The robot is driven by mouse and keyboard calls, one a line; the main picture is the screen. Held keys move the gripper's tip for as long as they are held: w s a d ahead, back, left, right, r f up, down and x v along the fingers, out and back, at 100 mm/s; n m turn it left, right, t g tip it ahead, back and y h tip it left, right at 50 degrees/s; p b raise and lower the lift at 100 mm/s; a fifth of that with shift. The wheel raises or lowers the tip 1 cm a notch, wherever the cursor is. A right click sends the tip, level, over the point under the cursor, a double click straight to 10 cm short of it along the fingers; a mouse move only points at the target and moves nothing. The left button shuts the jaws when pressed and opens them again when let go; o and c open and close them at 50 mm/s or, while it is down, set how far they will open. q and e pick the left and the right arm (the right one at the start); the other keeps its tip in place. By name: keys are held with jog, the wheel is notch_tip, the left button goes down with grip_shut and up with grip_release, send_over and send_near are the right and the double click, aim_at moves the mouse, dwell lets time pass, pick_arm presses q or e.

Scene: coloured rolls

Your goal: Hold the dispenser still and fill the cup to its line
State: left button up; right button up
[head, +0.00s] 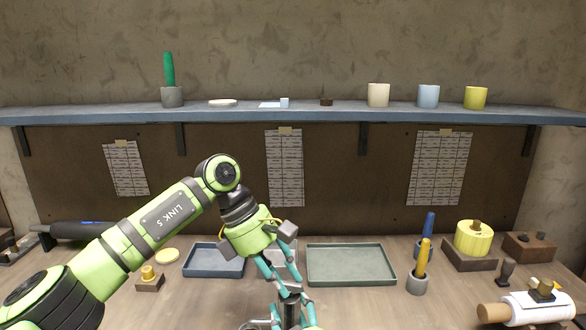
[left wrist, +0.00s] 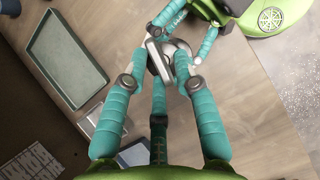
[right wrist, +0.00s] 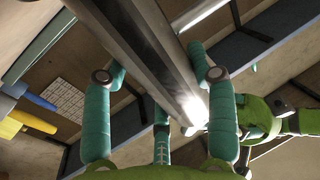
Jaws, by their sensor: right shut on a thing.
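The dispenser is a grey metal column (right wrist: 150,50), seen close up in the right wrist view. Its top (left wrist: 160,58) shows in the left wrist view. My right gripper (right wrist: 160,85) is shut on the column, one teal finger on each side. My left gripper (head: 285,275) is over the dispenser's top with its fingers apart, one to either side of it; contact is unclear. A pale round rim (head: 250,325) shows at the head view's bottom edge, mostly cut off; I cannot tell whether it is the cup. No fill line is visible.
A blue tray (head: 190,272) and a green tray (head: 385,281) flank my left gripper. Pen holders, a yellow roll (head: 473,240) on a dark stand and a white roll (head: 525,308) are at the right. Cream, blue and yellow cups stand on the shelf (head: 340,110).

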pick_arm(q)
jog(key=shift+s, duration=0.1)
jog(key=shift+d+r, duration=0.1)
jog(key=shift+r, duration=3.05)
jog(key=shift+o, duration=0.2)
jog(key=shift+a+f, duration=0.1)
jog(key=shift+a, duration=0.2)
jog(key=shift+s+d+f+n+t, duration=0.1)
jog(key=shift+f+n+t, duration=0.3)
jog(key=shift+f, duration=0.6)
jog(key=shift+w+d+f+n+t, duration=0.15)
jog(key=shift+f+n, duration=0.45)
jog(key=shift+f, duration=0.35)
jog(key=shift+s+d+f+n+t, duration=0.2)
jog(key=shift+f+n, duration=0.3)
jog(key=shift+f, duration=0.5)
jog(key=shift+a, duration=0.1)
